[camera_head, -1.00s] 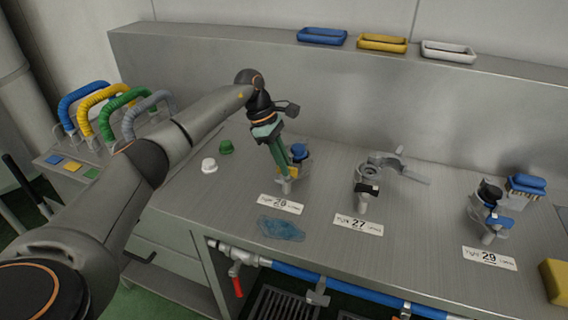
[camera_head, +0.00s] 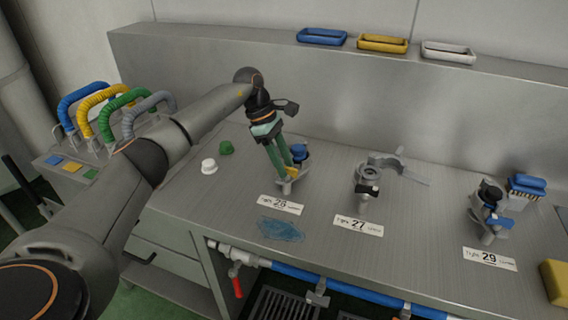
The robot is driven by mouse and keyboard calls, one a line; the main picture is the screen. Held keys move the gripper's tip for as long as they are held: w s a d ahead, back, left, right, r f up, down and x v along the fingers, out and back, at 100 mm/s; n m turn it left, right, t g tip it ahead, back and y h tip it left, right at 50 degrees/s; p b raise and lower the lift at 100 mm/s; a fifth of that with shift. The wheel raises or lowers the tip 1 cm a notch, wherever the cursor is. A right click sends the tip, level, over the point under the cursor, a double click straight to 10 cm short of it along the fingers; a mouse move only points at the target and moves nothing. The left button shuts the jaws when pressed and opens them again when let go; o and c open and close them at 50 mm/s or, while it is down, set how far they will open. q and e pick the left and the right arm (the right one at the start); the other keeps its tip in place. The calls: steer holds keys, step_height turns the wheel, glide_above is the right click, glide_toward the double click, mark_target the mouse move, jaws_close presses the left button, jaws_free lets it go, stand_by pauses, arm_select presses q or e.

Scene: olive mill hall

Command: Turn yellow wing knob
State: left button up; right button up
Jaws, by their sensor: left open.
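The yellow wing knob (camera_head: 293,172) sits low on the fitting behind the number 26 plate (camera_head: 279,204), and only a small part of it shows. My left gripper (camera_head: 285,171) points down at this fitting, with its green fingers open at the knob. The fingers cover part of the knob, and I cannot tell whether they touch it. A blue cap (camera_head: 300,152) shows just behind the fingers. My right gripper is not in view.
A grey fitting (camera_head: 368,184) stands at plate 27, and one with blue parts (camera_head: 490,208) at plate 29. A white cap (camera_head: 208,166), a green cap (camera_head: 226,147) and a blue cloth (camera_head: 280,230) lie nearby. The bench front between the plates is clear.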

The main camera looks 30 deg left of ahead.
arm_select(q)
steer(key=v, duration=1.2)
